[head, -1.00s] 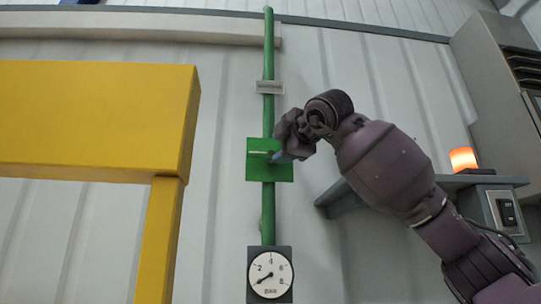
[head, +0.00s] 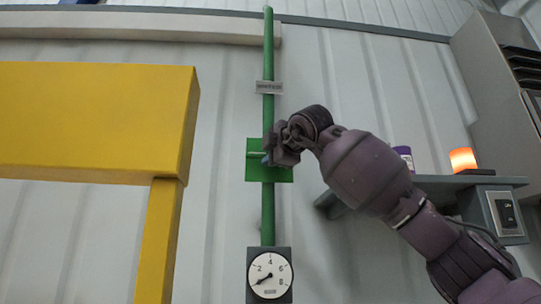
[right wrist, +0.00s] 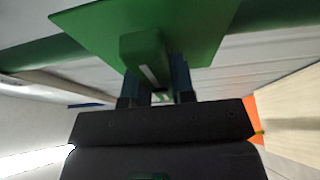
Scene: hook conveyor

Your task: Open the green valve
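The green valve shows in the head view as a square green plate (head: 283,174) on a vertical green pipe, with a light green handle (head: 254,154) pointing left. My right gripper (head: 268,158) is in front of the plate and hides its right part. In the right wrist view the plate (right wrist: 200,25) is close, and the green handle (right wrist: 143,50) reaches down toward the fingers. The fingers of my right gripper (right wrist: 160,88) stand apart, with the handle's end at or between them. I cannot see contact clearly. My left gripper is not in view.
A round pressure gauge (head: 269,275) sits on the pipe (head: 268,215) below the valve, a small label (head: 269,87) above it. A yellow beam (head: 90,120) blocks the left. A shelf (head: 450,181) with an orange lamp (head: 463,160) and a purple-and-white item (head: 404,156) is at right.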

